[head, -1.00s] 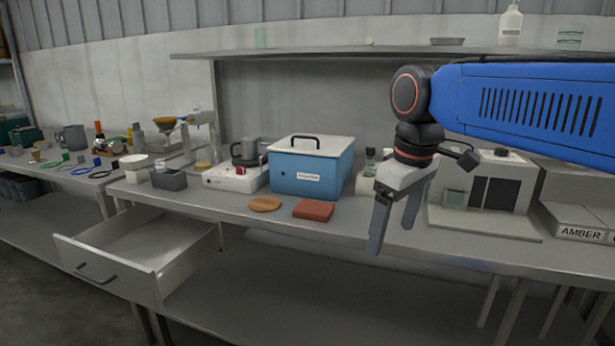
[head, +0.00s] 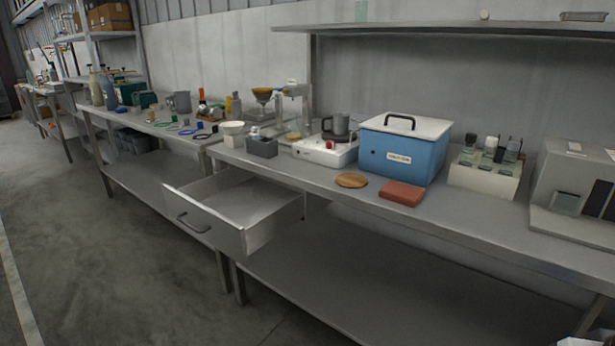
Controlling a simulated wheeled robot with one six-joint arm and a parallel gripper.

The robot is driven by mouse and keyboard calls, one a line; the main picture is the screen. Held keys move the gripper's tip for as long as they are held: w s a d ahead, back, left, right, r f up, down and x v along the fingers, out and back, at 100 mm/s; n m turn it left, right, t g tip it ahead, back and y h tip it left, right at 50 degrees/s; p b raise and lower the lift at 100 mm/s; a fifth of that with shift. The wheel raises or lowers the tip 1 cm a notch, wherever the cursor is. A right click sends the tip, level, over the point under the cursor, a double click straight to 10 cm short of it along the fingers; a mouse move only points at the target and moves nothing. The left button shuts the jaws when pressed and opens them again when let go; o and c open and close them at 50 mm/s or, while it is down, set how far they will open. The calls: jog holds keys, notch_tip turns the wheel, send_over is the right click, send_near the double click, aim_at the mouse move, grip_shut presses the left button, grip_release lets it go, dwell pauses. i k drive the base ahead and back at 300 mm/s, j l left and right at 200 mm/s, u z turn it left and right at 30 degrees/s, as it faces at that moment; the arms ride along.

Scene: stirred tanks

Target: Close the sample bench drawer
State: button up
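The sample bench drawer (head: 210,229) is pulled out from under the left end of the bench top and looks empty inside. Its dark bar handle (head: 193,223) is on the front panel, which faces the lower left. The sample bench (head: 470,226) runs from the middle to the right edge. My gripper is out of the picture. A small pale shape at the bottom right corner is too cut off to identify.
A blue box with a white lid (head: 405,150), a round wooden disc (head: 351,180) and a red-brown block (head: 402,194) stand on the bench above. A second bench (head: 150,180) adjoins on the left. The floor (head: 110,270) before the drawer is clear.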

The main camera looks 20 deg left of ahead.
aim_at(236, 210)
jog(key=u, duration=1.55)
